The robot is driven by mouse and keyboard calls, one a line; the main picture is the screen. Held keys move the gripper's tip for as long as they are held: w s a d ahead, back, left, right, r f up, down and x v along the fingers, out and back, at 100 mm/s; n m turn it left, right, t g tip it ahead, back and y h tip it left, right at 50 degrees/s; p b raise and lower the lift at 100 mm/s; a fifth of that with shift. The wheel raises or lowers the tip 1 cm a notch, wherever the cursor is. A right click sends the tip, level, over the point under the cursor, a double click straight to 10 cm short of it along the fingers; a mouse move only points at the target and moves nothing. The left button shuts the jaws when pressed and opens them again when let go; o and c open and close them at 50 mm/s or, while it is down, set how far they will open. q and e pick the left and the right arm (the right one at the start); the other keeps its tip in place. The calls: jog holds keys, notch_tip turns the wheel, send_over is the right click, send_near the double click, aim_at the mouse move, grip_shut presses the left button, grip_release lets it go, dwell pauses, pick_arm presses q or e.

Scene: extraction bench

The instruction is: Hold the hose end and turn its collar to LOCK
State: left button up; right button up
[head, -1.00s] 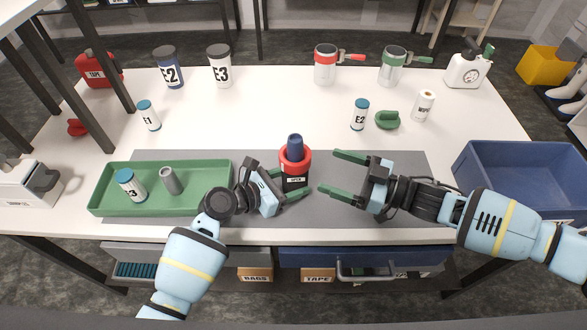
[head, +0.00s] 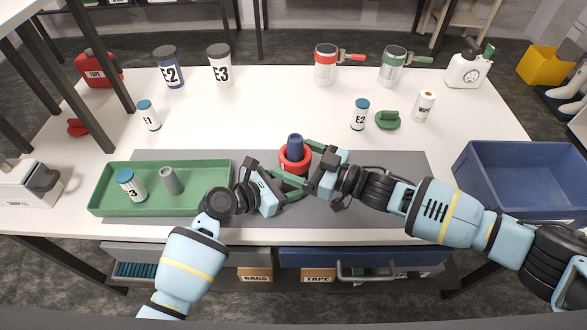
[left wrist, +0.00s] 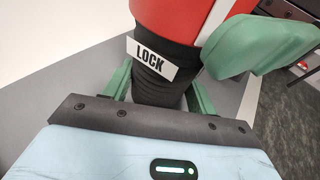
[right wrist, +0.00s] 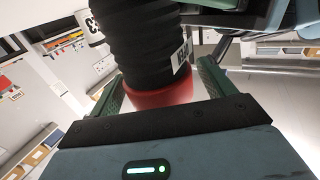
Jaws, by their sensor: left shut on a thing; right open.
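The hose end stands upright on the grey mat, with a dark blue top (head: 295,142) and a red collar (head: 294,158). Its black lower part (left wrist: 165,88) bears a white LOCK label (left wrist: 150,59) in the left wrist view; the red collar (left wrist: 170,15) above it has a white stripe. My left gripper (head: 288,186) is shut on the black part, below the collar. My right gripper (head: 302,162) is open, its fingers on either side of the red collar, which also shows in the right wrist view (right wrist: 160,93). Whether they touch it is unclear. The head view hides the front label.
A green tray (head: 100,199) with a bottle and grey cylinder lies left on the mat (head: 390,185). A blue bin (head: 520,200) stands at the right. Labelled bottles and canisters (head: 325,70) stand further back. The table behind the mat is mostly clear.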

jog(key=shift+s+m+t, duration=0.1)
jog(key=shift+m+t, duration=0.2)
jog(key=shift+t, duration=0.2)
jog(key=shift+a+m+t+h, duration=0.1)
jog(key=shift+m+t+h, duration=0.95)
jog(key=shift+t, duration=0.25)
jog(key=shift+m+t+h, duration=0.35)
jog(key=shift+t+h, duration=0.05)
jog(key=shift+h, duration=0.05)
jog(key=shift+r+m+t, duration=0.1)
jog(key=shift+m+t, duration=0.2)
jog(key=shift+m+t+h, duration=0.5)
jog(key=shift+h, duration=0.6)
jog(key=shift+m+t+h, duration=0.8)
jog(key=shift+h, duration=0.1)
jog(key=shift+m+t+h, duration=0.3)
jog(key=shift+m+h, duration=0.1)
jog(key=shift+h, duration=0.1)
jog(key=shift+n+y, duration=0.5)
